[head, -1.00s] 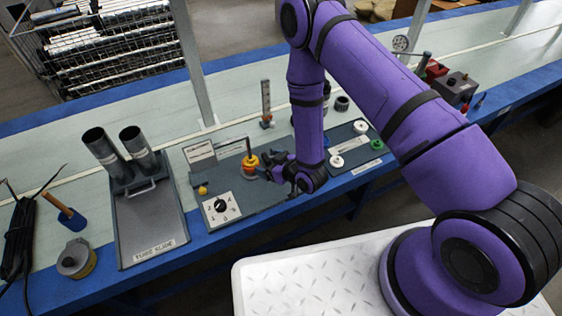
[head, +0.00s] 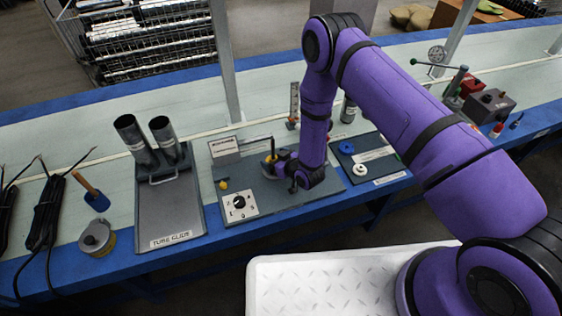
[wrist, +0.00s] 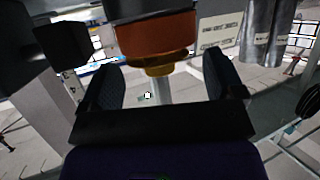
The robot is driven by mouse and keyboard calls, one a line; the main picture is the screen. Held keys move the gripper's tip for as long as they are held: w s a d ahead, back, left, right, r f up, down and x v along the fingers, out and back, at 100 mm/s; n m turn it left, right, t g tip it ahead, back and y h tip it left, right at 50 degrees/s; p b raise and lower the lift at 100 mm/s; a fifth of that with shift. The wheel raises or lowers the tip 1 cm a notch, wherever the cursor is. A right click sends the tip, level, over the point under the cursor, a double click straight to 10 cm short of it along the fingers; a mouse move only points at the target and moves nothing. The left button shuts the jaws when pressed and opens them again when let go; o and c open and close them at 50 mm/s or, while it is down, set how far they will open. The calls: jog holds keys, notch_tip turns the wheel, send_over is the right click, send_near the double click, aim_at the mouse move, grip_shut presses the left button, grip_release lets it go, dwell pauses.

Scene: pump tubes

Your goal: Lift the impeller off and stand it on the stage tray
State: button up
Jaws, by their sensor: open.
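An orange-and-yellow round part (head: 269,158), which looks like the impeller, sits at an upright dark rod on the grey base plate (head: 290,197) in the head view. My gripper (head: 279,166) is right beside it, on its right side. In the wrist view the impeller (wrist: 158,38) shows as an orange body with a narrower yellow collar and a pale post below. The fingers of my gripper (wrist: 162,86) stand apart on either side of the collar and post, with gaps. A dark tray (head: 384,181) to the right may be the stage tray; my arm partly hides it.
The plate also bears a white dial (head: 239,205), a yellow knob (head: 223,184) and a label sign (head: 224,147). A blue piece (head: 346,147) and a white piece (head: 360,170) lie on the dark tray. Left stands a tube holder (head: 171,215) with two upright tubes.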

jog(key=shift+w+a, duration=0.15)
jog(key=c, duration=1.2)
jog(key=shift+r, duration=0.65)
jog(key=shift+r, duration=7.2)
